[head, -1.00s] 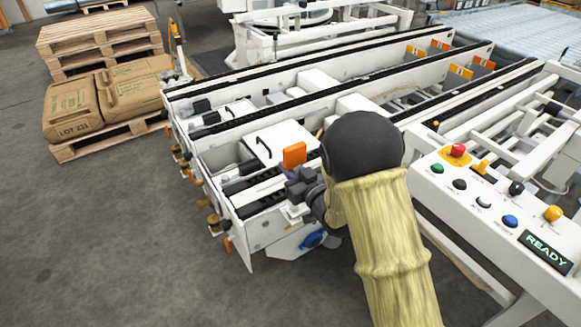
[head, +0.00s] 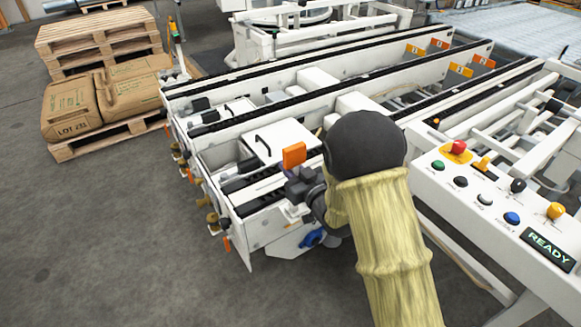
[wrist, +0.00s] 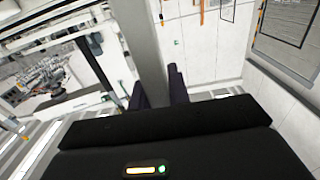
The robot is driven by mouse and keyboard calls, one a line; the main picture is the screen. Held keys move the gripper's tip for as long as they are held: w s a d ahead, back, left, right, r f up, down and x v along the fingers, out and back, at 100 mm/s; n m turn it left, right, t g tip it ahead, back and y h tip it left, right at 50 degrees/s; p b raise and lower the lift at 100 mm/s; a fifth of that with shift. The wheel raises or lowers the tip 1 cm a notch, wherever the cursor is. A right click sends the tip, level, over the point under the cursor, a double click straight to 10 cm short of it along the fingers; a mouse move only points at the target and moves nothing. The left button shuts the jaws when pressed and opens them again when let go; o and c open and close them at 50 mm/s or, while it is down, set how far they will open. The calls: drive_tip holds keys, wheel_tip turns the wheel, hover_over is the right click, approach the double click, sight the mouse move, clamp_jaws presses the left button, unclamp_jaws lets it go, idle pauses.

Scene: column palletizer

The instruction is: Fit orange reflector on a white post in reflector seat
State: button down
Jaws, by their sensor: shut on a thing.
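The orange reflector (head: 294,155) is a small upright block in the head view, at the near end of the white conveyor frame. My gripper (head: 301,182) is just below it, beside the frame's near rail. In the wrist view, my gripper (wrist: 158,88) has its dark fingers on both sides of a pale grey upright post (wrist: 148,45) and is shut on it. The orange part does not show clearly in the wrist view. A small white piece (head: 297,212) shows under the gripper. I cannot tell whether it is the post's foot or the reflector seat. My forearm hides part of the frame.
The conveyor frame (head: 262,232) has black chain rails and a white box with a handle (head: 277,139). A control panel (head: 500,205) with buttons and a READY display stands right. Pallets with sacks (head: 110,95) stand left. The grey floor (head: 110,230) at the front left is clear.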

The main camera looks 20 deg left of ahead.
idle(0.3)
drive_tip(key=c, duration=1.3)
unclamp_jaws()
drive_tip(key=shift+f, duration=0.1)
drive_tip(key=shift+o, duration=0.2)
drive_tip(key=shift+s+d, duration=0.1)
drive_tip(key=p+v, duration=1)
drive_tip(key=v, duration=0.7)
drive_tip(key=shift+s, duration=0.1)
